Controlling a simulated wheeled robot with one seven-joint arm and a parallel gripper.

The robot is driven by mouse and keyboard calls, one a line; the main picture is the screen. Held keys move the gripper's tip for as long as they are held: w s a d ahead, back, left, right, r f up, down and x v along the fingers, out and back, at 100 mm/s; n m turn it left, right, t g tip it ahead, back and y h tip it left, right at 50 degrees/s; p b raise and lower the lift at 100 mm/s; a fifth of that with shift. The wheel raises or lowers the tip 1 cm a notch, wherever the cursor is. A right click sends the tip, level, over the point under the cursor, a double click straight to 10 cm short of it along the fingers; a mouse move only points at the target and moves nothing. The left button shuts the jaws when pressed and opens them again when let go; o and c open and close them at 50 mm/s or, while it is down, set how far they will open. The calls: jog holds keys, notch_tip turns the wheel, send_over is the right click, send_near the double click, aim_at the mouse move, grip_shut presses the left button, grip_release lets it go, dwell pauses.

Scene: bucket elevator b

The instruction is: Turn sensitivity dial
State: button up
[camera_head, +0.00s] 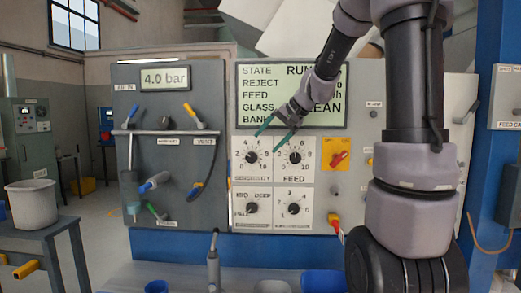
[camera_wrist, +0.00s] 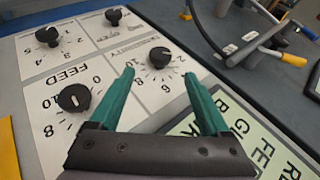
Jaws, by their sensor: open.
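The sensitivity dial (camera_head: 251,157) is a black knob on a white scale plate, upper left of a block of dials on the panel. It also shows in the wrist view (camera_wrist: 160,57), just beyond the fingertips and between their lines. My gripper (camera_head: 269,141) is open and empty, with green fingers in front of the panel just above the upper dials. In the wrist view my gripper (camera_wrist: 158,73) has its two fingertips apart, one to each side of the dial. I cannot tell the exact gap between fingertips and panel.
The feed dial (camera_head: 295,157) sits close to the right. Two more dials, a lower left one (camera_head: 251,208) and a lower right one (camera_head: 293,209), are below. The display (camera_head: 290,85) is above. Valve handles (camera_head: 195,116) stick out from the left panel.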

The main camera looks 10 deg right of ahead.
jog(key=v, duration=0.2)
jog(key=shift+s+d+r, duration=0.15)
jog(key=shift+r, duration=0.05)
jog(key=s+f+n+h, duration=0.1)
jog(key=s+h, duration=0.3)
jog(key=s, duration=2)
jog(key=shift+s+a, duration=0.15)
jog(key=shift+a, duration=0.15)
jog(key=shift+f, duration=0.1)
dwell(2.6)
